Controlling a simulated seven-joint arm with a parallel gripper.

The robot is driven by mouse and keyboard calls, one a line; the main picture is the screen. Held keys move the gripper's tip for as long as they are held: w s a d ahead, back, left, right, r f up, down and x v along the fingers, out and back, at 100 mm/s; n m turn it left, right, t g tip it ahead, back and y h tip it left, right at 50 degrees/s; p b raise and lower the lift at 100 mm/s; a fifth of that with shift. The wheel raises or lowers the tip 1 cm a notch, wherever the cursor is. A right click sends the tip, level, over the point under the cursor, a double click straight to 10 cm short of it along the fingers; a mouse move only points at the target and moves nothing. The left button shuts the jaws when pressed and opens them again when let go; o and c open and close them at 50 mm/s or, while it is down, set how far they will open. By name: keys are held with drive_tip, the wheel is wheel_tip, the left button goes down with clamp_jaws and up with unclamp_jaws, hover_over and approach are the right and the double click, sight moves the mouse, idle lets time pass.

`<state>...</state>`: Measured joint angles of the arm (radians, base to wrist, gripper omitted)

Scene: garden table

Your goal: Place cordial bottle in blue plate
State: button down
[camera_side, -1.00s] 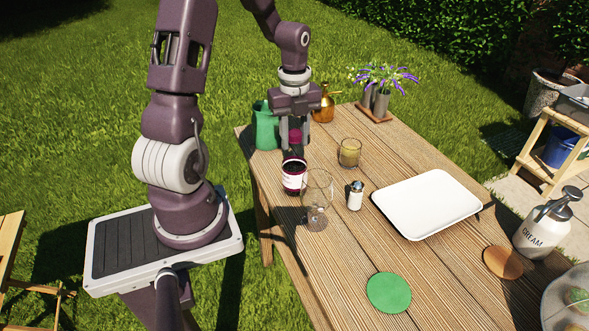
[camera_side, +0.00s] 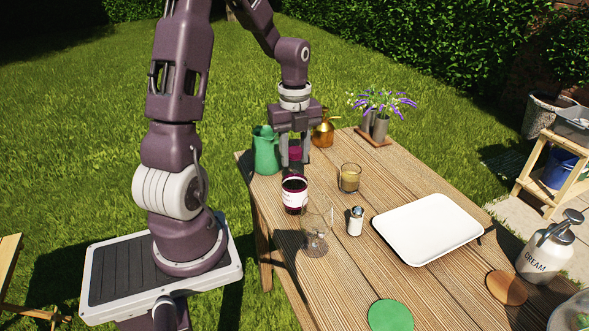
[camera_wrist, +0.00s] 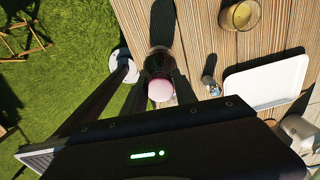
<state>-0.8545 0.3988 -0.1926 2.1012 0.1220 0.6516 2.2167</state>
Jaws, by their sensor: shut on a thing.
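The cordial bottle (camera_side: 294,194) is dark, with a pale label and a pinkish-red cap. It is upright at the left side of the wooden table. My gripper (camera_side: 294,160) points straight down from above and is shut on it, a finger on each side. The wrist view shows the bottle from its cap end, with the pink cap (camera_wrist: 160,90) facing the camera. Whether its base clears the boards is hard to tell. I see no blue plate; a white rectangular tray (camera_side: 428,230) lies at the table's right.
A stemmed glass (camera_side: 316,228) stands just front-right of the bottle, with a salt shaker (camera_side: 355,221) and a filled glass mug (camera_side: 349,178) beyond. A green jug (camera_side: 266,152) and a copper sprayer (camera_side: 323,133) stand behind. A green disc (camera_side: 390,316) lies in front.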

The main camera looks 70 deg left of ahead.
wheel_tip(320, 180, up, 8)
drive_tip(key=shift+f, duration=0.2)
drive_tip(key=w+d+r+m, duration=0.1)
drive_tip(key=w+d+m, duration=0.45)
drive_tip(key=d, duration=0.75)
drive_tip(key=w+d+r+m, duration=0.1)
drive_tip(key=w+d+m, duration=0.2)
drive_tip(key=w+d, duration=0.8)
drive_tip(key=s+d+m, duration=0.3)
drive_tip(key=s+d, duration=0.2)
drive_tip(key=d, duration=0.6)
drive_tip(key=s+d+f+m, duration=0.1)
drive_tip(key=s+d+m, duration=0.3)
drive_tip(key=d, duration=0.7)
drive_tip(key=s+d+m, duration=0.2)
drive_tip(key=s+d, duration=0.4)
drive_tip(key=d, duration=0.6)
wheel_tip(320, 180, down, 10)
drive_tip(key=shift+w+a, duration=0.2)
